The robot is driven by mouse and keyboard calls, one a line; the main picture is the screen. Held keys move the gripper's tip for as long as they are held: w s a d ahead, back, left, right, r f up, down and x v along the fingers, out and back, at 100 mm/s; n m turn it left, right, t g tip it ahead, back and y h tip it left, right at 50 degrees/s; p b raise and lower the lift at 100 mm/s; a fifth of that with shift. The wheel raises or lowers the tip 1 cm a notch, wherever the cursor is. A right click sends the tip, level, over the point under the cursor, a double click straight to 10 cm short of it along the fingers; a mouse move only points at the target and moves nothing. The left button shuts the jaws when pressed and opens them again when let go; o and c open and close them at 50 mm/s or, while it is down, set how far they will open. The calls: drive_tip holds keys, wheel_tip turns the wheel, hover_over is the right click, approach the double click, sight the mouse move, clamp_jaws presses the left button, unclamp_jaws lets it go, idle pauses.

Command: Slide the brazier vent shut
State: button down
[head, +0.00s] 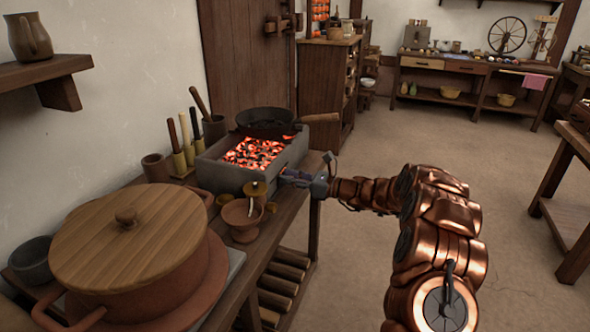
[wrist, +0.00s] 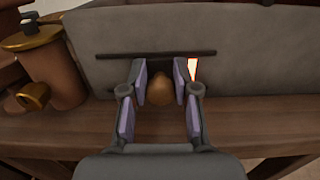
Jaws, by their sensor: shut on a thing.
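The grey stone brazier (head: 222,177) holds glowing coals and stands on the wooden bench along the wall. Its front wall (wrist: 262,62) fills the upper part of the wrist view. A thin dark rail (wrist: 155,53) runs across that wall. Below the rail, a bright orange gap of the vent (wrist: 193,69) shows beside my right finger. A rounded brown vent knob (wrist: 160,91) sits between my fingers. My gripper (head: 287,176) is at the brazier's front and shut on the knob, with a finger on either side (wrist: 160,78). The vent's sliding plate is mostly hidden by the fingers.
A dark pan (head: 266,122) sits on the brazier's far end, its handle sticking out rightward. A large lidded pot (head: 128,235) fills the near bench. Open floor lies to the right.

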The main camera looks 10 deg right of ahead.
drive_tip(key=shift+w+d+f+p, duration=0.2)
drive_tip(key=shift+w+d+p, duration=0.25)
drive_tip(key=shift+w+p, duration=0.6)
drive_tip(key=shift+s+d+f, duration=0.2)
drive_tip(key=shift+f, duration=0.25)
drive_tip(key=c, duration=1.3)
unclamp_jaws()
drive_tip(key=shift+d+f, duration=0.1)
drive_tip(key=shift+o, duration=0.7)
drive_tip(key=shift+w, duration=0.15)
drive_tip(key=shift+o, duration=1.4)
drive_tip(key=shift+r+p, duration=0.2)
drive_tip(key=shift+p, duration=0.1)
